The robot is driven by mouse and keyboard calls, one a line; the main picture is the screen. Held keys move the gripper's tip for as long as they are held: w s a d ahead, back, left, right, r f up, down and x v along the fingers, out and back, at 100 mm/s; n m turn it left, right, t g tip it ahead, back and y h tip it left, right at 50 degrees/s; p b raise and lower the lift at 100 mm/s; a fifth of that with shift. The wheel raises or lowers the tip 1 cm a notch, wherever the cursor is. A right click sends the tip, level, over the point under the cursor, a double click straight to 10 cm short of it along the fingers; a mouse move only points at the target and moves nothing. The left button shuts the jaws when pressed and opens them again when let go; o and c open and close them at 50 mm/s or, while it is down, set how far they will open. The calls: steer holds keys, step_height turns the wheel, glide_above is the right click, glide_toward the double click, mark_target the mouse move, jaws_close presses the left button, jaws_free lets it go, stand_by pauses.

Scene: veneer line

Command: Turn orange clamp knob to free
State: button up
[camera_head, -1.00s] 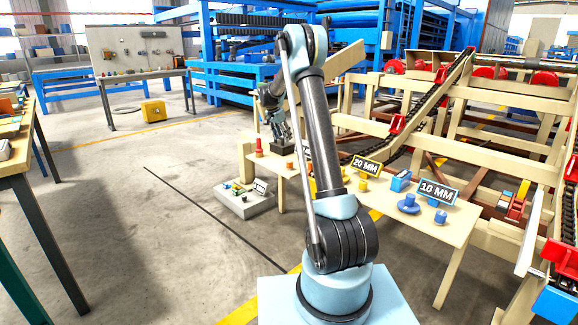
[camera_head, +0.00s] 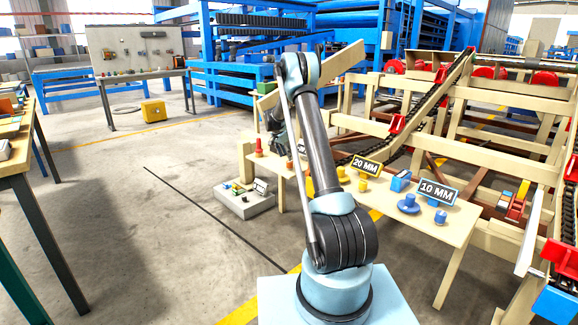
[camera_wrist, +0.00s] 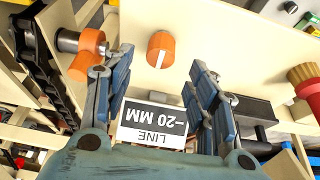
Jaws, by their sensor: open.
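In the wrist view, an orange round knob (camera_wrist: 162,50) with a white line on its face sits on a cream surface, just beyond and between my fingertips. A second orange part (camera_wrist: 88,50), with a metal end beside it, is to the left of my left finger. I cannot tell for certain which is the clamp knob. My gripper (camera_wrist: 160,62) is open with nothing between its fingers. An upside-down sign (camera_wrist: 152,124) reading LINE -20 MM shows between the fingers. In the head view my gripper is mostly hidden behind my arm.
A red knob-like part (camera_wrist: 305,80) is at the right of the wrist view, and a black chain (camera_wrist: 40,65) at the left. In the head view, the cream table (camera_head: 425,232) bears the 20 MM sign (camera_head: 367,166) and the 10 MM sign (camera_head: 438,192). Open floor lies left.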

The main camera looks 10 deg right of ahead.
mark_target(290, 164)
steer(key=x, duration=0.6)
steer(key=shift+w+d+f, duration=0.1)
steer(key=shift+d+f, duration=0.05)
steer(key=shift+f, duration=0.2)
steer(key=c, duration=1)
steer(key=shift+a, duration=0.2)
steer(key=shift+c, duration=0.2)
steer(key=shift+d, duration=0.15)
